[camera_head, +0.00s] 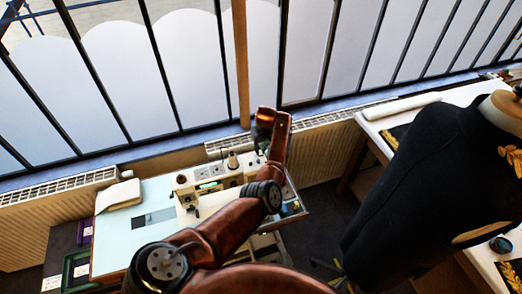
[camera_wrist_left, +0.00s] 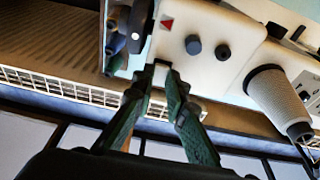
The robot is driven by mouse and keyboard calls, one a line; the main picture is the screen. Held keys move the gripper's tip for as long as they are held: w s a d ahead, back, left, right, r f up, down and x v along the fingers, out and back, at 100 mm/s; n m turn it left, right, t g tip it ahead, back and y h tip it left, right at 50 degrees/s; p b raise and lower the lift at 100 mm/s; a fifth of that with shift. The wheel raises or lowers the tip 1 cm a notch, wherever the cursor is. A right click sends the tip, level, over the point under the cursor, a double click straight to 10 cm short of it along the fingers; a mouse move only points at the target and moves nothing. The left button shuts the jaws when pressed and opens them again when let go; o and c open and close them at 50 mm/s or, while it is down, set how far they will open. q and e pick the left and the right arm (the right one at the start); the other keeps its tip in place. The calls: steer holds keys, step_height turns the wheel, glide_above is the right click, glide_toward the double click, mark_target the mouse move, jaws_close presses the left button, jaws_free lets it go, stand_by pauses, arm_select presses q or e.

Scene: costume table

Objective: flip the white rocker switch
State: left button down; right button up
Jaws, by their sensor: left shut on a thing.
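A white sewing machine (camera_head: 215,178) stands on the pale table at centre in the head view. In the left wrist view its white casing (camera_wrist_left: 205,28) fills the top, with a red triangle and two dark knobs. My left gripper (camera_wrist_left: 162,68) has its green-grey fingers drawn together at the tips, against the casing's lower left corner. A small pale piece shows between the tips, apparently the white rocker switch (camera_wrist_left: 160,76), mostly hidden by the fingers. Its tilt cannot be told. In the head view my left arm covers the machine's right end and the gripper's tips are not clear.
A thread spool (camera_wrist_left: 272,92) stands on the machine beside the fingers. Folded cream cloth (camera_head: 118,196) lies on the table's left. A radiator (camera_head: 62,215) and windows run behind. A dark dress form (camera_head: 430,170) stands at the right by another table.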

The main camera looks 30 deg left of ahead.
mark_target(261, 153)
arm_select(q)
steer(key=shift+w+a+f, duration=0.1)
steer(key=shift+a+f, duration=0.1)
steer(key=shift+a, duration=0.05)
steer(key=shift+g+h+b, duration=0.3)
steer(key=shift+h+b, duration=0.1)
steer(key=shift+b, duration=0.45)
steer(key=c, duration=2.3)
jaws_free()
steer(key=o, duration=0.3)
steer(key=shift+w+a+f+g+h, duration=0.1)
steer(key=shift+w+f+g+h, duration=0.05)
steer(key=shift+g+h, duration=0.15)
steer(key=shift+o, duration=0.3)
steer(key=shift+r, duration=0.3)
step_height(261, 153, up, 12)
steer(key=shift+s+d, duration=0.3)
steer(key=shift+d, duration=0.1)
arm_select(e)
steer(key=shift+s+f, duration=0.25)
steer(key=shift+f, duration=0.25)
steer(key=shift+s+f, duration=0.2)
steer(key=shift+f, duration=0.25)
arm_select(q)
steer(key=shift+f, duration=0.1)
